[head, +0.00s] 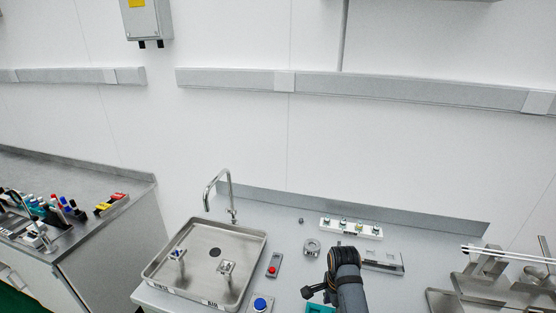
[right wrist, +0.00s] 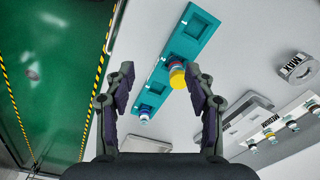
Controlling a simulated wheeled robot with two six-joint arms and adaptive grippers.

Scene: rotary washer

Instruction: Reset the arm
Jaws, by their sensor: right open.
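My right gripper (right wrist: 159,70) is open in the right wrist view, with its two fingers spread apart and nothing held between them. Beyond the fingers lies a teal rack (right wrist: 198,30) with square slots. A yellow-capped item (right wrist: 177,78) stands at the rack and shows just left of the right-hand finger; I cannot tell how far it is from it. A blue-and-white-topped item (right wrist: 144,116) stands at the rack's near end. In the head view my right arm (head: 348,285) comes up from the bottom edge, and a corner of the teal rack (head: 318,309) shows. My left gripper is out of view.
A steel sink tray (head: 190,282) with a faucet (head: 230,200) stands left of centre. A red-button box (head: 274,265) and a blue-button box (head: 260,304) sit beside it. A white strip rack (head: 350,228) lies at the back. Metal stands (head: 485,268) are at right.

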